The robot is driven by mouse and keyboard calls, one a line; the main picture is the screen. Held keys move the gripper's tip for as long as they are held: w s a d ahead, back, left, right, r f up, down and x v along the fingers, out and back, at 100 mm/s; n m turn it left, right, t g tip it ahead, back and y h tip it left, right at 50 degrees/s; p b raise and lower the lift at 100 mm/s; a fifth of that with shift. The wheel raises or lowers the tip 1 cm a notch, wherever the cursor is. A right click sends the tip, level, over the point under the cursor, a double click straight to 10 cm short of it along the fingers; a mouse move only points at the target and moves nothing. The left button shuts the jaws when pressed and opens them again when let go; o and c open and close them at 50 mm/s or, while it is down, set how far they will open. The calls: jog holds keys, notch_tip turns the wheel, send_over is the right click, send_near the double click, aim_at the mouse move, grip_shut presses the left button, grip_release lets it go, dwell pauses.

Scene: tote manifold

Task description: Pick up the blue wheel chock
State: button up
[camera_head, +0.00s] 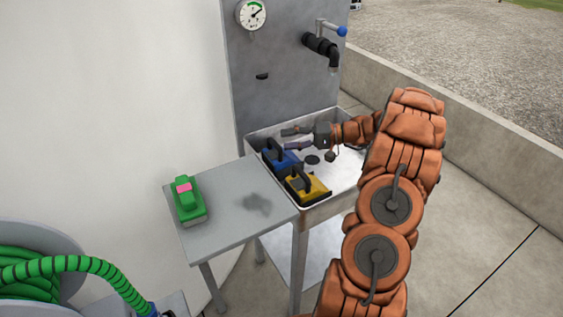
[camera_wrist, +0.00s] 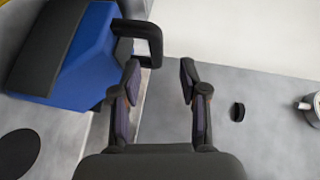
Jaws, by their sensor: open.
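The blue wheel chock (camera_head: 281,160) sits in the metal sink basin, against its left side. In the wrist view the blue chock (camera_wrist: 85,60) fills the upper left, with a dark top face and a black loop handle (camera_wrist: 150,35). My gripper (camera_head: 287,138) reaches in from the right over the basin, close to the chock. In the wrist view my gripper (camera_wrist: 158,78) is open with nothing between its fingers. The handle's outer end shows just beyond the gap, near the left fingertip. Whether finger and handle touch I cannot tell.
A yellow chock (camera_head: 310,188) stands in the basin in front of the blue one. A green chock (camera_head: 190,203) with a pink patch rests on the side table (camera_head: 228,228). A tap (camera_head: 322,45) and gauge (camera_head: 251,14) are on the back panel (camera_head: 280,85). A drain (camera_head: 312,160) shows in the basin.

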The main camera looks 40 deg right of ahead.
aim_at(274, 142)
jog(key=shift+s+p+x, duration=0.25)
jog(key=shift+p+x, duration=0.15)
jog(key=shift+x, duration=2.1)
jog(key=shift+a+f, duration=0.15)
jog(key=shift+f, duration=0.05)
grip_shut()
